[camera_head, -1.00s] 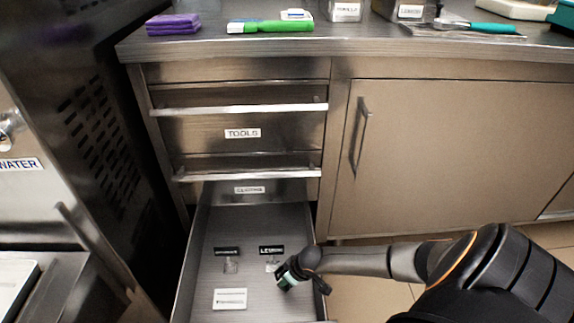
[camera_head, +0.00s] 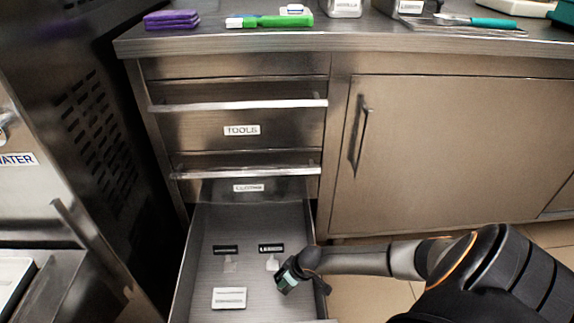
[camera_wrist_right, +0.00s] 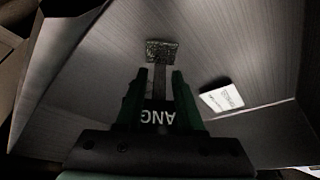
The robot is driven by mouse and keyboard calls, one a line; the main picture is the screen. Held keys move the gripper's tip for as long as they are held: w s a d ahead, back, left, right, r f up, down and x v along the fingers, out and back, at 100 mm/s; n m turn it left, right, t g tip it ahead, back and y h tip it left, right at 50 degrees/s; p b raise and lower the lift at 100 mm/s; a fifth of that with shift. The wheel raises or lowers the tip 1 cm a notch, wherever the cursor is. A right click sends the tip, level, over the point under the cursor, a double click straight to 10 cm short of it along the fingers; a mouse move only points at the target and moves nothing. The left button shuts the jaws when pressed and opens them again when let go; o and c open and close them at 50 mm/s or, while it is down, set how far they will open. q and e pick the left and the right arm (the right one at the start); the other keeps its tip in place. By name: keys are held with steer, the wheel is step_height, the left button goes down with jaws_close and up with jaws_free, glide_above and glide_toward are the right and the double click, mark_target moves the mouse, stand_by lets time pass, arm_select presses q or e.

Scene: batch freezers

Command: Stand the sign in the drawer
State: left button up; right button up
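My right gripper (camera_head: 286,284) is low over the front right of the open bottom drawer (camera_head: 205,225), fingers pointing down. In the right wrist view, its green fingers (camera_wrist_right: 160,82) close around a dark sign (camera_wrist_right: 157,117) whose visible letters read "ANG" upside down. The sign's stem runs out between the fingertips to a small square base (camera_wrist_right: 161,50) near the drawer floor. I cannot tell whether the base touches it. Two other dark signs stand in the drawer: one at left (camera_head: 226,250) and one that seems to read "LEMON" (camera_head: 271,248). My left gripper is not seen.
A white card (camera_head: 229,298) lies on the drawer floor, left of my gripper. The closed tools drawer (camera_head: 200,130) is above and a closed cabinet door (camera_head: 440,150) is at right. Purple pads (camera_head: 171,19) and a green brush (camera_head: 275,21) lie on the counter.

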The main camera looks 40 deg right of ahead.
steer(key=shift+o, duration=0.6)
steer(key=shift+r+p, duration=0.5)
steer(key=shift+p, duration=0.05)
arm_select(q)
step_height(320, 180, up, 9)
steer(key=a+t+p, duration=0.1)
steer(key=p, duration=0.5)
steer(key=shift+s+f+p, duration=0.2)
steer(key=shift+p, duration=0.1)
arm_select(e)
steer(key=v, duration=1.2)
steer(key=shift+r, duration=0.15)
